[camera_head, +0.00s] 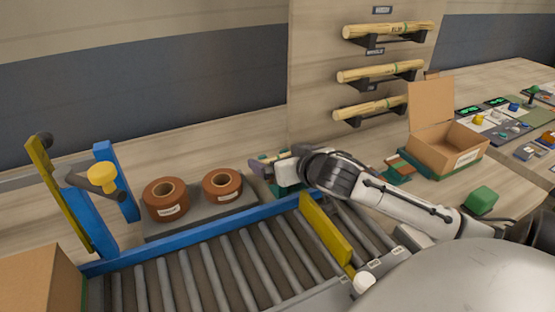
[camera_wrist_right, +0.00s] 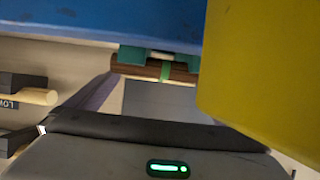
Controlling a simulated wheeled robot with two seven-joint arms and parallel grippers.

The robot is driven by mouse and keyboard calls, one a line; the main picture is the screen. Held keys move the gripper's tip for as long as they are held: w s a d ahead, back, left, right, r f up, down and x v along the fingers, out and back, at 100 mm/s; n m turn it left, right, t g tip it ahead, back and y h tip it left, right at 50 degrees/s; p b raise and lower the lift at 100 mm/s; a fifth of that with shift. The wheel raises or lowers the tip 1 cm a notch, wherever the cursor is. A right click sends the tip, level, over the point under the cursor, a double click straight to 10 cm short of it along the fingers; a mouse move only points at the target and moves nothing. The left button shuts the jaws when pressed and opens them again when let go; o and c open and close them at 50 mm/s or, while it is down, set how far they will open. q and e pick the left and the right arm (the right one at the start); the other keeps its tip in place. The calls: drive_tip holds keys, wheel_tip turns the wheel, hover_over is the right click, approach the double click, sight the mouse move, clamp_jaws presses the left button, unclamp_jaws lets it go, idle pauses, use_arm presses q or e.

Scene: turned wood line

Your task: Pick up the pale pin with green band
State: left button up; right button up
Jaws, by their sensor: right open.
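Three pale pins lie on wall pegs in the head view: a top pin (camera_head: 388,30), a middle pin (camera_head: 378,71) and a bottom pin (camera_head: 370,108). In the right wrist view a dark brown pin with a green band (camera_wrist_right: 187,71) lies across a teal holder ahead of the gripper. One pale pin end (camera_wrist_right: 38,97) shows at the left there. My left gripper is out of view.
A roller conveyor (camera_head: 190,276) with a blue rail (camera_head: 205,227) runs below the gripper. A yellow bar (camera_head: 326,229) stands close to my right arm and fills the wrist view's right side (camera_wrist_right: 265,75). Two brown rolls (camera_head: 166,199) and an open carton (camera_head: 446,140) stand nearby.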

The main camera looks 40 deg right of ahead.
drive_tip(key=shift+w+d+f, duration=0.1)
drive_tip(key=shift+w+f, duration=0.05)
drive_tip(key=shift+w, duration=0.25)
drive_tip(key=shift+c, duration=0.3)
drive_tip(key=c, duration=0.9)
